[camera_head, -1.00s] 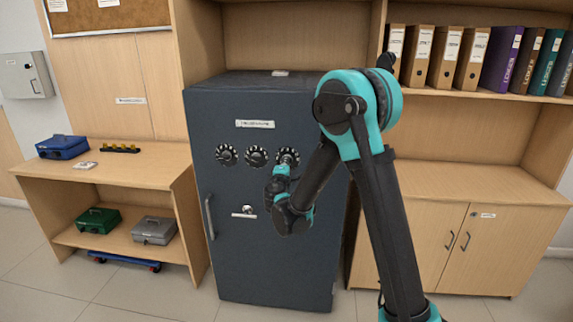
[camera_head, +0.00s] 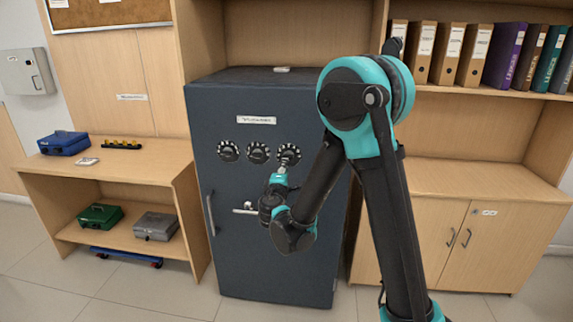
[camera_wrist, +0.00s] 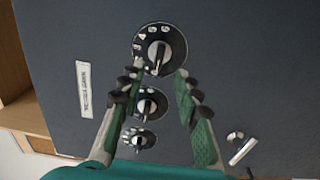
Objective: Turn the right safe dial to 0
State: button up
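The dark blue safe (camera_head: 240,250) has three black dials with white marks in a row. The right dial (camera_head: 290,151) is partly hidden by my gripper in the head view. In the wrist view the right dial (camera_wrist: 165,42) is the nearest one, at the top, with a pale bar knob; its numbers are too small to read surely. My gripper (camera_wrist: 158,72) is open and empty, its fingertips apart at the dial's lower edge in that view. In the head view my gripper (camera_head: 283,169) is just in front of and below the right dial.
The middle dial (camera_head: 258,152) and left dial (camera_head: 228,151) are beside it. A lever handle (camera_head: 245,208) and a vertical pull (camera_head: 211,213) stick out from the safe door. A shelf with cash boxes stands left, a cabinet (camera_head: 490,245) right.

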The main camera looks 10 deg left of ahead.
jog(key=s, duration=0.3)
jog(key=shift+s, duration=0.4)
jog(key=s+d+f+m+g+h, duration=0.1)
jog(key=s+d+f+m+g, duration=0.15)
jog(key=d, duration=0.65)
jog(key=s+d+f+m+g+h, duration=0.2)
jog(key=s+d+m+g, duration=0.15)
jog(key=d, duration=0.45)
jog(key=s+d+f+m+g+h, duration=0.1)
jog(key=s+d+f+m+g, duration=0.2)
jog(key=d, duration=0.6)
jog(key=s+d+f+m+g+y, duration=0.1)
jog(key=s+f+m+g+y, duration=0.1)
jog(key=s, duration=0.6)
jog(key=s+d+f+m+g+y, duration=0.2)
jog(key=s+f+m, duration=0.3)
jog(key=s, duration=0.4)
jog(key=shift+d+f+m+g+y, duration=0.2)
jog(key=shift+f+m+g+y, duration=0.15)
jog(key=shift+m, duration=0.55)
jog(key=shift+s+r, duration=0.1)
